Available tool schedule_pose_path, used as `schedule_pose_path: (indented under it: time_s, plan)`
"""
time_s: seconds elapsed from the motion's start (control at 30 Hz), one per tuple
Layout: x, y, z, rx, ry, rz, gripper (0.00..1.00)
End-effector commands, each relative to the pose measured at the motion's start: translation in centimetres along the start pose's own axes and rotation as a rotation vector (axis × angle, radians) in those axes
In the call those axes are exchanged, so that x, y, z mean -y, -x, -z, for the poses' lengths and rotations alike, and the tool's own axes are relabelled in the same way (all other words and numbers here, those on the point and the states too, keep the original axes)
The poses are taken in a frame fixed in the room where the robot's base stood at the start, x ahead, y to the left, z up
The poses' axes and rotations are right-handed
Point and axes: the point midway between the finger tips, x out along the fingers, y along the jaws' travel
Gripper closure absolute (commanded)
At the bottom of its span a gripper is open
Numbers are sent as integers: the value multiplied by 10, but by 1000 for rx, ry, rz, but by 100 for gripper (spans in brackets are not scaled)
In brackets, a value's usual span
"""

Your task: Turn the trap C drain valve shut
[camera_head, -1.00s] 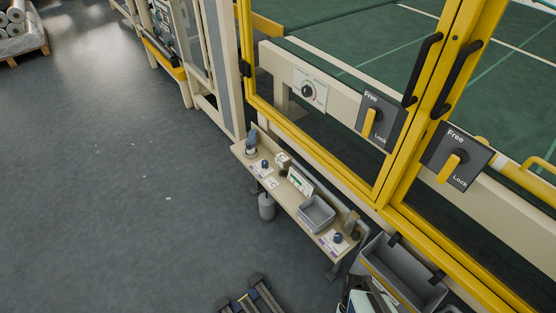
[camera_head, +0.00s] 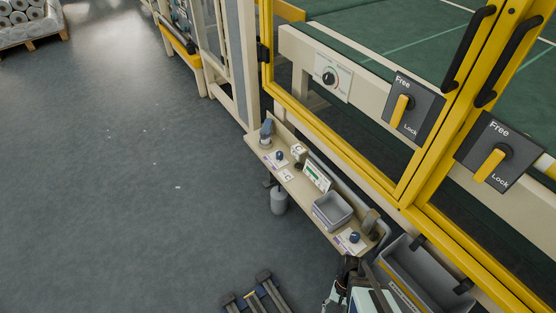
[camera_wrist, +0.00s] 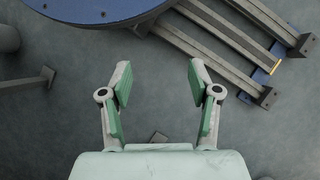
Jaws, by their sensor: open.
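A narrow beige shelf (camera_head: 302,192) carries small fittings in the head view. A blue knob (camera_head: 280,155) sits near its far end, with small white labels beside it. A second blue knob (camera_head: 354,237) sits at its near end on a white plate. The label lettering is too small to tell surely which knob is the trap C drain valve. My gripper (camera_wrist: 157,82) is open and empty in the wrist view, its green pads apart above the grey floor. No valve shows in the wrist view. In the head view my arm is at the bottom, close to the shelf's near end.
A grey bin (camera_head: 332,211) and a small display (camera_head: 317,175) stand on the shelf. A grey cylinder (camera_head: 279,200) is below it. A larger grey tub (camera_head: 425,275) and the yellow guard frame (camera_head: 345,143) lie right. A slatted rack (camera_head: 256,299) is on the floor; open floor spreads left.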

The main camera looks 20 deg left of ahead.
Motion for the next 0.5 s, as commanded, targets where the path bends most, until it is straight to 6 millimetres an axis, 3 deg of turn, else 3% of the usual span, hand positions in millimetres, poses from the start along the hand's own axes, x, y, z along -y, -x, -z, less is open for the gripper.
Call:
schedule_pose_path:
  time_s: [0.03, 0.1, 0.33, 0.4, 0.5]
  plan:
    - [20, -16, 28, -8, 4, 1, 38]
    - [49, -26, 51, -15, 1, 7, 38]
    - [144, -45, 102, -27, -2, 28, 38]
    - [172, -33, 119, -40, 16, 31, 38]
    - [198, -5, 141, -70, 59, 28, 38]
